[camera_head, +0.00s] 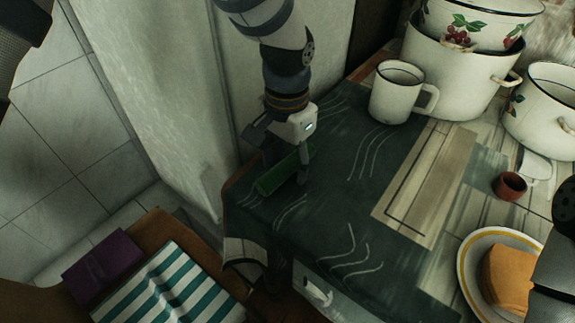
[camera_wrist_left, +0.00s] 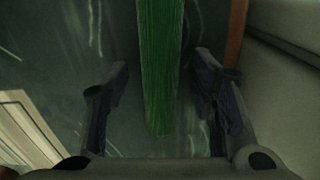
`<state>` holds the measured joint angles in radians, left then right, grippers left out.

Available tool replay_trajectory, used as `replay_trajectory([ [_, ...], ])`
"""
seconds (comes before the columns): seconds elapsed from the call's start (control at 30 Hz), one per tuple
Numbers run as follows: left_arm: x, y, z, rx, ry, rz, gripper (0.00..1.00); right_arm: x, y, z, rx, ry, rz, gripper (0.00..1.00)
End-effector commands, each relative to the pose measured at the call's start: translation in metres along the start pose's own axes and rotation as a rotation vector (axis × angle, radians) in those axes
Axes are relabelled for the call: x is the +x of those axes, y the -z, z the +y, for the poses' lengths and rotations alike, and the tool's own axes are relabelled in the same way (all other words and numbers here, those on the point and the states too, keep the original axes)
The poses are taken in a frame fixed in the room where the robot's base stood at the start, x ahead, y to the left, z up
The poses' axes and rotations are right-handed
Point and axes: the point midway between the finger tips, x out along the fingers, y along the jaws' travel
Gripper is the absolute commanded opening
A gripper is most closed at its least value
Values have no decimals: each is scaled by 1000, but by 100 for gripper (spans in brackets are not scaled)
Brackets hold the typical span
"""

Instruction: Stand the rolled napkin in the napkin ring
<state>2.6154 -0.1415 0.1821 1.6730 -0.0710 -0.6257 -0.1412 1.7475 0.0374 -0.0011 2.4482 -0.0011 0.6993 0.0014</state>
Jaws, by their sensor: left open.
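The rolled napkin appears as a long green roll (camera_head: 272,183) lying flat on the dark cloth near the table's left edge. It also shows in the left wrist view (camera_wrist_left: 158,70), running lengthwise between the fingers. My left gripper (camera_head: 287,174) is over the roll, pointing down. In the left wrist view its fingers (camera_wrist_left: 160,85) are apart, one on each side of the roll, with a gap visible on both sides. A small reddish-brown, round, open-topped piece (camera_head: 510,186), probably the napkin ring, stands at the right of the table. My right gripper's fingers are out of view.
A white mug (camera_head: 397,94) and white enamel pots (camera_head: 455,75) stand at the back. A yellow-rimmed plate (camera_head: 470,262) with an orange-brown block (camera_head: 508,280) is at the right front. A chair with a striped cloth (camera_head: 165,285) is below left. The table's middle is clear.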

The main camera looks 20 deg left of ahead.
Motion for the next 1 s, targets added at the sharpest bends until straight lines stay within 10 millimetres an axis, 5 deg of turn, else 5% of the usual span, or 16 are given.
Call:
replay_trajectory([
  [0.13, -2, 0, 0, 0, 1, 2, 51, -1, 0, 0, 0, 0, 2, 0],
  [0.37, -2, 0, 0, 0, 1, 2, 4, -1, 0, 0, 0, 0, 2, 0],
  [0.77, -11, 1, 0, -1, 1, 5, 3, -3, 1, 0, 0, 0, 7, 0],
  [1.0, -70, -14, 18, 2, 8, 15, 3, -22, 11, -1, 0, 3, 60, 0],
])
